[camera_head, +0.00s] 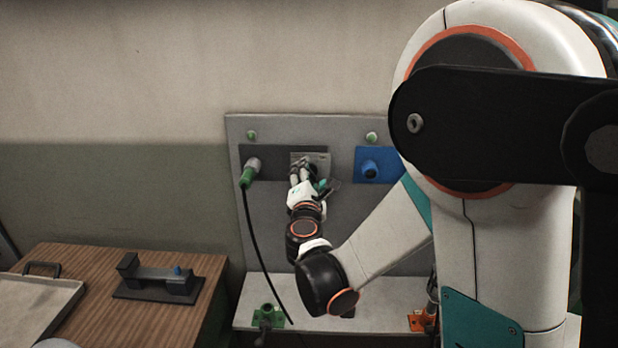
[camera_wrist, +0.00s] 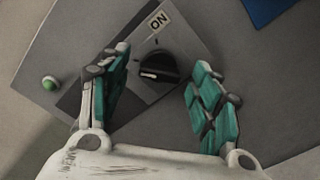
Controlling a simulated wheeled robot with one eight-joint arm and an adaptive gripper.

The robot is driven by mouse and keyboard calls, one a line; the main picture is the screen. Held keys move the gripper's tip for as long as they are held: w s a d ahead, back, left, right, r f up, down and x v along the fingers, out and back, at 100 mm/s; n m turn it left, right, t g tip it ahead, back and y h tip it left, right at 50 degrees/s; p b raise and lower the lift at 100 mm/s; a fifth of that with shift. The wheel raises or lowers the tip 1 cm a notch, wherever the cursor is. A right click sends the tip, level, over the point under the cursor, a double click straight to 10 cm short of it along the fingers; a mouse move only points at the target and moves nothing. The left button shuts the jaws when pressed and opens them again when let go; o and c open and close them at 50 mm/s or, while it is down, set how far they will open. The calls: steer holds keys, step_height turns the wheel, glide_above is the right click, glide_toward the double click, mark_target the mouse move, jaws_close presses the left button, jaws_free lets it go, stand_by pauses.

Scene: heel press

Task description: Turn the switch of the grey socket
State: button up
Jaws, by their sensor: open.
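The grey socket (camera_head: 322,158) is mounted on the upright grey panel (camera_head: 290,215) and is partly hidden by my gripper in the head view. Its black round switch (camera_wrist: 156,69) shows in the wrist view, with a white mark on its edge and an ON label (camera_wrist: 158,20) above it. My gripper (camera_wrist: 164,88) is open, with one finger on each side of the switch. Visible gaps separate both fingers from the switch in the wrist view. In the head view my gripper (camera_head: 305,172) is in front of the socket.
A socket with a green plug (camera_head: 249,173) and hanging black cable is left of the grey socket. A blue socket (camera_head: 371,167) is at its right. Green lamps (camera_head: 252,135) sit above. A wooden table (camera_head: 75,318) with a black device (camera_head: 157,279) and tray (camera_head: 38,312) stands left.

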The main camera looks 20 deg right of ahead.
steer(key=shift+w+d, duration=0.1)
steer(key=shift+w, duration=0.25)
steer(key=shift+c, duration=0.5)
steer(key=c, duration=1)
steer(key=shift+o, duration=0.2)
steer(key=shift+m, duration=0.3)
steer(key=m+b, duration=0.2)
steer(key=m, duration=0.4)
steer(key=shift+f, duration=0.1)
steer(key=m+b, duration=0.1)
steer(key=m, duration=0.2)
steer(key=shift+m, duration=0.3)
steer(key=shift+m+b, duration=0.3)
steer(key=shift+m, duration=1.6)
